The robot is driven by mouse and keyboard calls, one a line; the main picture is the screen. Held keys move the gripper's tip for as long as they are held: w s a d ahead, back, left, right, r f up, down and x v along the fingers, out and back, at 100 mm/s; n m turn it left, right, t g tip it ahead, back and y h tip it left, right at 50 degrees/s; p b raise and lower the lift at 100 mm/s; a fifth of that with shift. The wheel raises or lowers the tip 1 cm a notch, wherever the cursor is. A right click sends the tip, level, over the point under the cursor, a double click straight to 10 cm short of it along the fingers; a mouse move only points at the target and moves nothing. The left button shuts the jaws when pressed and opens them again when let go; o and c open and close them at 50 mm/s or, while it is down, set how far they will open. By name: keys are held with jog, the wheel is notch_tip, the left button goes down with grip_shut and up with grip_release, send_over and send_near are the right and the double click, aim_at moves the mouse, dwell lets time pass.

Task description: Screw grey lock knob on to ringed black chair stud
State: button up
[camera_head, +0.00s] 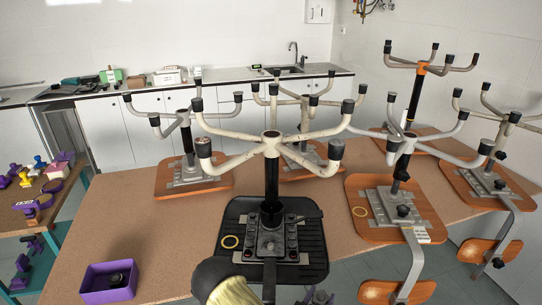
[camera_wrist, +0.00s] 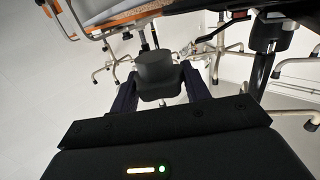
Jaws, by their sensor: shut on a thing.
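In the wrist view my gripper (camera_wrist: 159,78) is shut on a dark grey knob (camera_wrist: 156,69), with one dark finger on each side of it. The knob is clear of any stud. In the head view the black chair seat (camera_head: 312,237) lies upside down on the table, its black column and pale legs pointing up. My gripper is not clearly seen in the head view.
Several upturned chairs with orange seats (camera_head: 355,181) stand behind and to the right on the brown table (camera_head: 163,232). A purple tray (camera_head: 92,294) with a black part is at front left. Raised chair legs crowd the space above.

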jog(key=shift+s+d, duration=0.25)
jog(key=shift+d, duration=0.05)
jog(key=shift+w+d+f+n+t+y, duration=0.15)
jog(key=shift+w+f+n+t+y, duration=0.15)
jog(key=shift+n+y, duration=0.2)
jog(key=shift+w+d+f+n+t+y, duration=0.1)
jog(key=shift+f+n+t+y, duration=0.1)
jog(key=shift+f+n+y, duration=0.3)
jog(key=n+y, duration=0.1)
jog(key=f+t+y, duration=0.1)
jog(key=y, duration=0.1)
jog(key=shift+w+f+n, duration=0.25)
jog(key=shift+w+n, duration=0.1)
jog(key=shift+n, duration=0.05)
jog(key=shift+w+a+f+n+y, duration=0.15)
jog(key=shift+f+n+y, duration=0.35)
jog(key=shift+y, duration=0.35)
jog(key=shift+s+a+f+n+y, duration=0.1)
jog(key=shift+f+n+y, duration=0.35)
jog(key=shift+y, duration=0.4)
